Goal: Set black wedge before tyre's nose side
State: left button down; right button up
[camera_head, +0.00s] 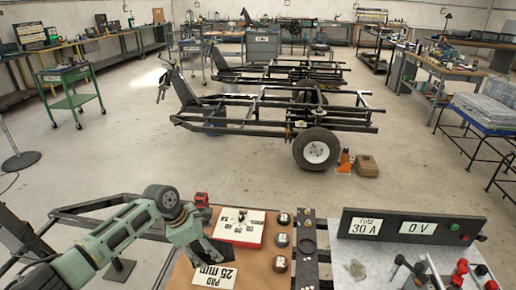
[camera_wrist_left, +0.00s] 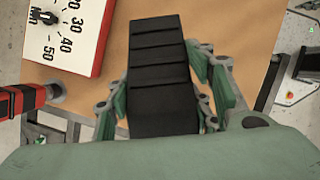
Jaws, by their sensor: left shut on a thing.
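My left gripper (camera_head: 203,243) is over the brown bench top at the bottom of the head view. In the left wrist view my left gripper (camera_wrist_left: 165,100) is shut on the black wedge (camera_wrist_left: 160,50), with green fingers on both sides of it. The wedge has ridges across its face. In the head view only a dark part of the wedge (camera_head: 219,251) shows beside the fingers. The tyre (camera_head: 316,149) has a white hub and stands on the floor under the near black trailer frame, well beyond the bench. My right gripper is not in view.
An orange block (camera_head: 345,161) and a brown box (camera_head: 367,166) lie on the floor right of the tyre. A white-and-red dial box (camera_head: 240,227) stands on the bench, with a meter panel (camera_head: 412,227) to its right. Open floor lies between bench and trailer.

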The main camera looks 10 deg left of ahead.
pick_arm(q)
jog(key=s+d+r+m+g, duration=0.4)
jog(key=s+d+r+m, duration=0.2)
jog(key=s+r+m, duration=0.4)
jog(key=s+a+r+m+g+y, duration=0.1)
jog(key=s+r+m+y, duration=0.1)
jog(key=s+m, duration=0.4)
jog(key=s+a+r+m+y, duration=0.2)
jog(key=s+r+m, duration=0.2)
jog(key=s+m, duration=0.2)
jog(key=shift+s+a+g, duration=0.25)
jog(key=shift+s+g, duration=0.15)
jog(key=shift+s, duration=0.3)
jog(key=shift+d, duration=0.1)
